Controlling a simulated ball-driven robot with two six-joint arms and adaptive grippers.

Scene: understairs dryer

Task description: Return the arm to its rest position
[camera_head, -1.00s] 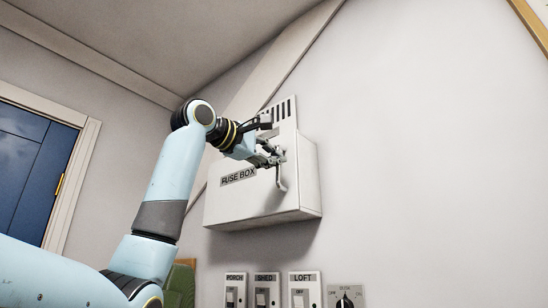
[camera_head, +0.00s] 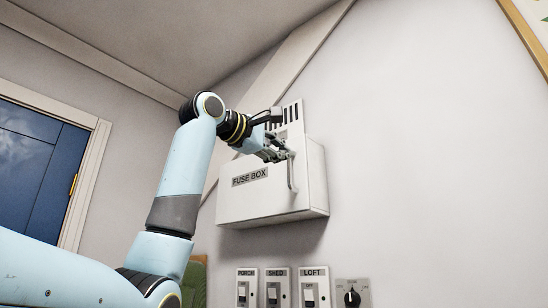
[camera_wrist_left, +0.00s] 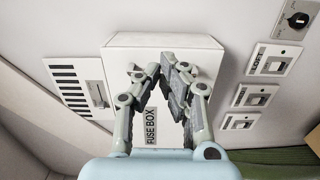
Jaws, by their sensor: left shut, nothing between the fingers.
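My left gripper (camera_head: 283,155) is raised in front of the upper right part of the white fuse box (camera_head: 265,205). Its fingers are shut with nothing between them. In the left wrist view the two fingertips (camera_wrist_left: 162,66) come together over the white front of the fuse box (camera_wrist_left: 195,47) and hide part of it. A thin grey bar like a handle (camera_head: 291,176) hangs on the box front just below the fingers. I cannot tell whether the fingers touch it. My right gripper is not in view.
Switches marked PORCH (camera_head: 243,290), SHED (camera_head: 275,290) and LOFT (camera_head: 310,290) sit on the wall below the box, with a rotary dial (camera_head: 352,296) to their right. The blue door (camera_head: 35,165) is at left.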

